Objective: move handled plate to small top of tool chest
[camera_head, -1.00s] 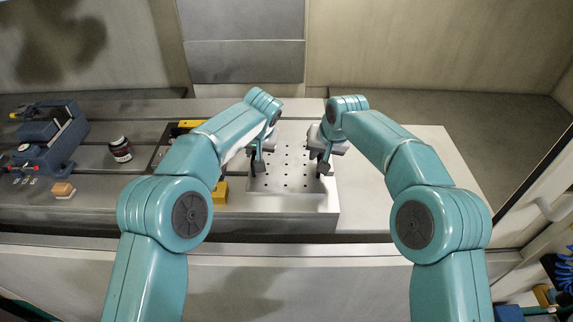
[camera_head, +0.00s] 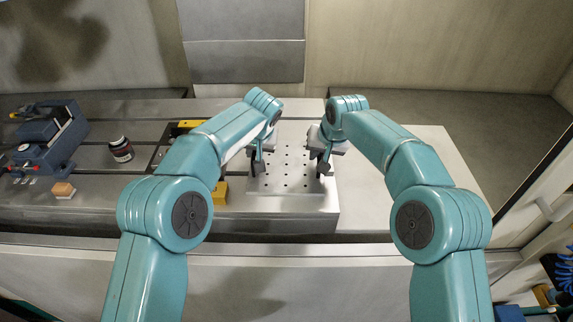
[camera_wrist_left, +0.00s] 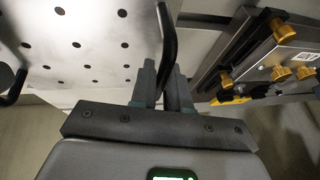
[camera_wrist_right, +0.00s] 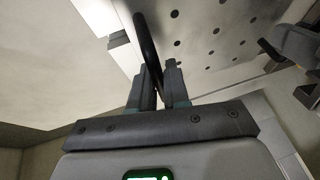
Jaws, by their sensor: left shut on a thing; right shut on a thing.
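The handled plate (camera_head: 292,172) is a light metal plate with rows of dark holes and a black handle at each side. It lies over the machine table in the middle of the head view. My left gripper (camera_head: 257,168) is shut on its left handle, a dark bar that shows between the fingers in the left wrist view (camera_wrist_left: 168,48). My right gripper (camera_head: 322,166) is shut on its right handle, which shows in the right wrist view (camera_wrist_right: 148,45). I cannot tell whether the plate is touching the table or just above it. The tool chest is not identifiable in these frames.
A blue vise (camera_head: 48,142) stands at far left. A dark jar (camera_head: 121,150) and a small wood-topped block (camera_head: 64,190) are near it. A yellow block (camera_head: 220,194) sits close left of the plate. The slotted table (camera_head: 95,205) has bare room; the surface right of the plate is clear.

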